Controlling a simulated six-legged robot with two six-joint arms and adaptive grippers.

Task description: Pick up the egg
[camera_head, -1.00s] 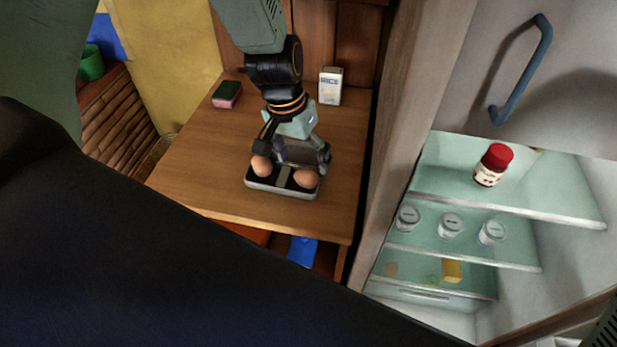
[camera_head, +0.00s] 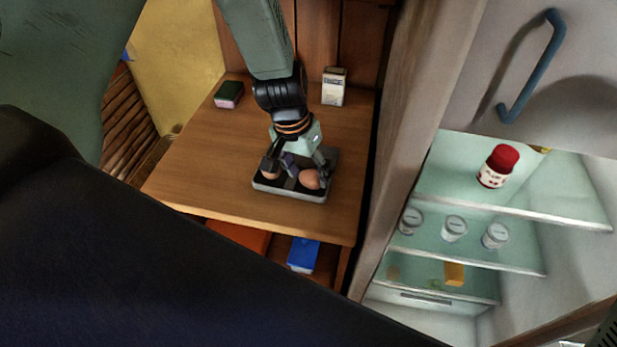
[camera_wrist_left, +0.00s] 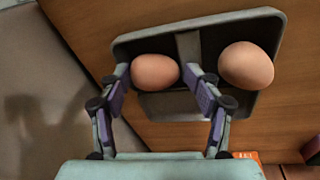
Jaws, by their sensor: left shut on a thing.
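Two brown eggs are at a dark two-part tray with a pale rim (camera_head: 290,195) on the wooden table. My left gripper (camera_head: 306,172) reaches down from above and is shut on the right-hand egg (camera_head: 310,180). In the left wrist view, its purple-padded fingers (camera_wrist_left: 160,82) close on both sides of this egg (camera_wrist_left: 155,72). The other egg (camera_head: 270,173) lies in the left part of the tray, partly hidden by a finger. It shows clear of the fingers in the wrist view (camera_wrist_left: 246,65). I cannot tell whether the held egg touches the tray. My right gripper is out of view.
A green and pink sponge (camera_head: 229,94) and a white carton (camera_head: 333,87) stand at the table's back. An open fridge on the right holds a red-capped jar (camera_head: 498,166) and several small jars. A blue box (camera_head: 303,254) sits under the table. The table's left side is clear.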

